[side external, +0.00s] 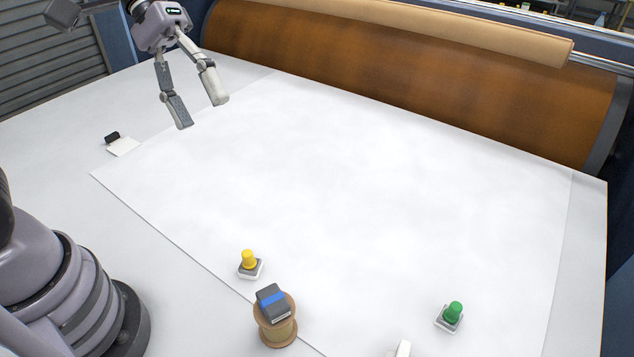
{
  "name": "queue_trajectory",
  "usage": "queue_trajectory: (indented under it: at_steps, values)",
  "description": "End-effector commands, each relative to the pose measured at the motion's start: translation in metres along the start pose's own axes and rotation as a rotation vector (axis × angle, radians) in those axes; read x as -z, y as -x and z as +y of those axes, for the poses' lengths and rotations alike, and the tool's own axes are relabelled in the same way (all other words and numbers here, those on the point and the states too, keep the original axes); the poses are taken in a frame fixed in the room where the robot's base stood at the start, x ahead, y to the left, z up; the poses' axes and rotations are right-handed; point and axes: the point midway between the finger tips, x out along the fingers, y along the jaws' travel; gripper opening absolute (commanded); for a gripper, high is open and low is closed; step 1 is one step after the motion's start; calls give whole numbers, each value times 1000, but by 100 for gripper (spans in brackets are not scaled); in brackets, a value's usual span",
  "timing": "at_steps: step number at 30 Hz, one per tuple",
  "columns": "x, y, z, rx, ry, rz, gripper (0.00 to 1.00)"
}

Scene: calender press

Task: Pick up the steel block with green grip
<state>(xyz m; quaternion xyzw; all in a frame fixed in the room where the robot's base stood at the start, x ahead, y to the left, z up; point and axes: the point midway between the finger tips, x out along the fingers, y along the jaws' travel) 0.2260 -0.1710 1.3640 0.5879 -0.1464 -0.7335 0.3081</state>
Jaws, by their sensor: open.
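The steel block with green grip (450,317) stands upright on the white sheet at the lower right in the side external view. Its green knob sits on a small square steel base with a pale lower edge. My gripper (198,112) is open and empty at the upper left, raised above the sheet. It is far from the green-grip block, with its fingers spread and pointing down.
A similar block with a yellow grip (249,265) stands at lower centre. A wooden spool (275,329) beside it carries a dark, blue-banded box (272,303). A white piece (403,348) shows at the bottom edge. The brown roller (400,80) spans the back. The middle sheet (350,180) is clear.

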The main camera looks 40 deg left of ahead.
Motion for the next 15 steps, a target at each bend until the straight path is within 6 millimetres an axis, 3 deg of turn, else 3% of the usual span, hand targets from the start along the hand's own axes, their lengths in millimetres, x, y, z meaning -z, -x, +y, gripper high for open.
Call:
queue_trajectory:
  at_steps: [3, 9, 12, 15]
  values:
    - [23, -44, 44, -146, 171, -200, 53]
    - [69, -124, 101, -381, 489, -452, 53]
    - [97, -172, 116, -491, 660, -537, 53]
    - [126, -224, 118, -597, 832, -588, 53]
